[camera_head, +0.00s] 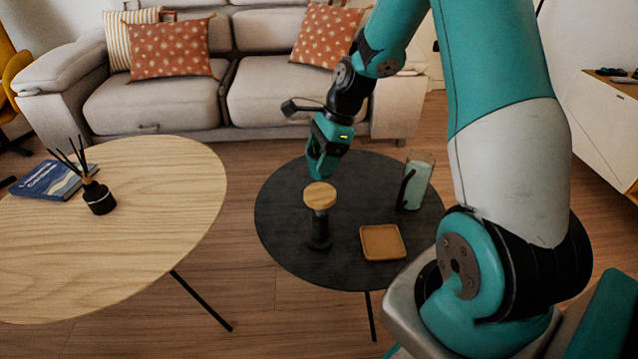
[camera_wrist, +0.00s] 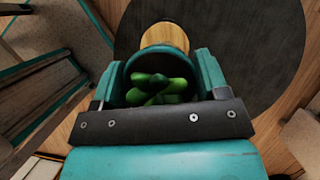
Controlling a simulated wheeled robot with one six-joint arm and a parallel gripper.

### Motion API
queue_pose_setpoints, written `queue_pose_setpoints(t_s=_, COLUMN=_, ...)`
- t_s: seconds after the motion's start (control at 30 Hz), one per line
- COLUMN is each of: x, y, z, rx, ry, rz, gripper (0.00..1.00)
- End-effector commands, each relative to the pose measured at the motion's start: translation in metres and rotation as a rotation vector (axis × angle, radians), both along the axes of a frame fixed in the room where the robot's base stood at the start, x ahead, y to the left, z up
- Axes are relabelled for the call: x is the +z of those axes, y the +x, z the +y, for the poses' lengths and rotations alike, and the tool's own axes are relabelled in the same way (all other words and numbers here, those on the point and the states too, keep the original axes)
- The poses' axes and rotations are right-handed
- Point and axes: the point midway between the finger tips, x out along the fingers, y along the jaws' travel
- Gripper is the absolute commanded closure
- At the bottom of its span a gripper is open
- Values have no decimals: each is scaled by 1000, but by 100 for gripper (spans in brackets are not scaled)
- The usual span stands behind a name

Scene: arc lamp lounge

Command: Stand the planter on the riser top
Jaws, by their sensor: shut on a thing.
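My gripper (camera_head: 322,160) is above the dark round table, close to the riser, with its fingers pointing down. In the wrist view, my gripper (camera_wrist: 157,72) is shut on the planter, a round pot with green leaves (camera_wrist: 158,88) between the two teal fingers. In the head view I cannot make out the planter apart from the teal gripper. The riser has a round wooden top (camera_head: 320,195) on a black post (camera_head: 319,230) and stands upright on the table. Its top (camera_wrist: 165,36) also shows just beyond the planter in the wrist view, partly covered; I cannot tell the gap.
The dark table (camera_head: 285,225) also holds a pale teal jug (camera_head: 416,184) with a black handle and a square tan tray (camera_head: 382,242). A light wooden table (camera_head: 140,230) on the left carries a book (camera_head: 48,180) and a reed diffuser (camera_head: 99,198). A sofa (camera_head: 270,95) stands behind.

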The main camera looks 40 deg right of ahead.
Motion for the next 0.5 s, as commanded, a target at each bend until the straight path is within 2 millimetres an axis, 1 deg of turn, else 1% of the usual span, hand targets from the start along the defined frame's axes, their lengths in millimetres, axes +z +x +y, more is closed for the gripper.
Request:
queue_pose_setpoints(t_s=0.03, x=-9, y=0, z=1, rx=1, ry=0, rz=1, gripper=63)
queue_pose_setpoints(t_s=0.27, x=-26, y=0, z=1, rx=4, ry=0, rz=1, gripper=63)
queue_pose_setpoints(t_s=0.4, x=-49, y=0, z=2, rx=3, ry=1, rz=3, gripper=63)
queue_pose_setpoints(t_s=0.5, x=-59, y=1, z=2, rx=4, ry=0, rz=-1, gripper=63)
